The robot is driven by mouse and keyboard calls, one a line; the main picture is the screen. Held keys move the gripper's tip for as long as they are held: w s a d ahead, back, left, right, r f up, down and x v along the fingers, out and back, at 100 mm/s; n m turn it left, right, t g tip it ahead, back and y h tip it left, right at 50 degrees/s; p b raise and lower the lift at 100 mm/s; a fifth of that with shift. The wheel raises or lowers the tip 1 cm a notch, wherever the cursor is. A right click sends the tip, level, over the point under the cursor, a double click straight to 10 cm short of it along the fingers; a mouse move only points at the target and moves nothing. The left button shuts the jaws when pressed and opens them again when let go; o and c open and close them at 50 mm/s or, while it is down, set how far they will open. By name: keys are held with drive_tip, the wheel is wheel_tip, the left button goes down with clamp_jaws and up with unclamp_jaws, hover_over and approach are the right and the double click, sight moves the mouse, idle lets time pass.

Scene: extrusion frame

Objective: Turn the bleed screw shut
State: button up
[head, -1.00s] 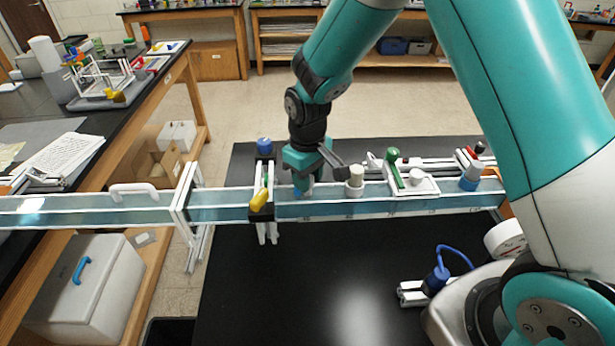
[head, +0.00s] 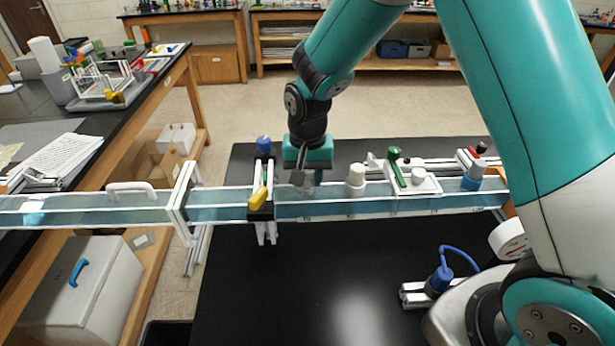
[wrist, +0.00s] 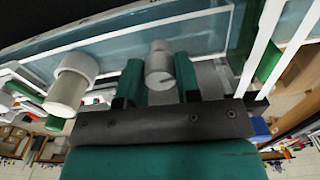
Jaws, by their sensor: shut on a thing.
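The bleed screw looks to be a small grey cylinder with a dark line on its end (wrist: 159,62); it sits between the two green finger pads in the wrist view. My gripper (head: 304,181) points down at the top of the clear blue channel (head: 400,204) and is shut on this screw. The gripper also fills the lower middle of the wrist view (wrist: 160,80). In the head view the fingers mostly hide the screw.
A white round knob (head: 356,180) stands close to the right of my gripper. A green-handled valve (head: 396,168) is farther right. A yellow lever (head: 258,198) and a blue knob (head: 264,145) are on the left. The black bench in front (head: 290,280) is mostly clear.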

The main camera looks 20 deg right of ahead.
sight(308, 175)
drive_tip(key=shift+m, duration=0.9)
drive_tip(key=o, duration=0.9)
drive_tip(key=shift+o, duration=0.2)
drive_tip(key=shift+r, duration=0.1)
wheel_tip(308, 175, up, 17)
drive_tip(key=b, duration=0.3)
drive_tip(key=shift+r, duration=0.15)
drive_tip(key=s+a+f+n+y+b, duration=0.1)
drive_tip(key=s+n, duration=0.5)
drive_tip(key=s, duration=0.6)
drive_tip(key=s+a+f+n+y+b, duration=0.1)
drive_tip(key=s+a+f+n+y, duration=0.2)
drive_tip(key=s+n, duration=0.4)
drive_tip(key=s, duration=0.5)
drive_tip(key=shift+s+a, duration=0.25)
drive_tip(key=shift+a, duration=0.05)
